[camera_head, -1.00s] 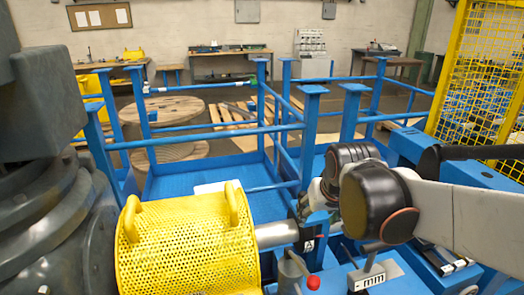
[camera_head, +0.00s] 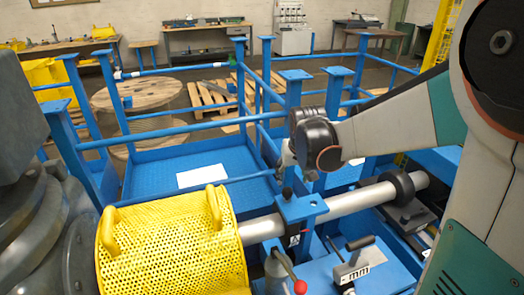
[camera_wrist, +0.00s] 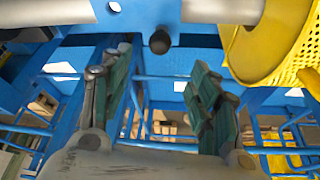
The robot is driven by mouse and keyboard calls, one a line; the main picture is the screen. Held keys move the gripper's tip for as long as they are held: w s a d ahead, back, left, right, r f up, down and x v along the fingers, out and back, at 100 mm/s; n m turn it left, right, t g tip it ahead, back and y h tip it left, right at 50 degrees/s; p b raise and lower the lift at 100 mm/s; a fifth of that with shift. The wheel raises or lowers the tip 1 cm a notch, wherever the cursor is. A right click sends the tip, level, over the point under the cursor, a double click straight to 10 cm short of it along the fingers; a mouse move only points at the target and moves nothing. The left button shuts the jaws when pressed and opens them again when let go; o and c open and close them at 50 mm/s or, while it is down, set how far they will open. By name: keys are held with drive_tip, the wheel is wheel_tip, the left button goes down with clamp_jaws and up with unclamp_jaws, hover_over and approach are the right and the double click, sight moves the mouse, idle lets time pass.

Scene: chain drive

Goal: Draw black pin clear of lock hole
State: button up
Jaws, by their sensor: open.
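The black pin (camera_head: 287,194) shows as a dark round knob on the blue lock block (camera_head: 301,207) over the grey shaft. In the wrist view the black pin (camera_wrist: 159,41) is seen knob-on, just beyond and between my fingertips, apart from them. My gripper (camera_wrist: 163,60) is open and empty, one green-and-grey finger on each side of the view. In the head view my gripper (camera_head: 287,160) is small and partly hidden by my wrist, behind and above the pin. A hole shows in the blue plate (camera_wrist: 138,14); whether it is the lock hole I cannot tell.
A yellow perforated guard (camera_head: 170,245) stands left of the block. The grey shaft (camera_head: 350,203) runs right to a black collar (camera_head: 398,187). A red-knobbed lever (camera_head: 300,286) and a black-handled part (camera_head: 360,243) stand in front. Blue railings (camera_head: 245,90) rise behind.

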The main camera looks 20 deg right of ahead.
sight(288, 190)
drive_tip(key=b+x, duration=0.4)
drive_tip(key=x, duration=0.9)
drive_tip(key=shift+w+f, duration=0.15)
drive_tip(key=shift+f, duration=0.2)
drive_tip(key=shift+r, duration=0.1)
drive_tip(key=c, duration=1.3)
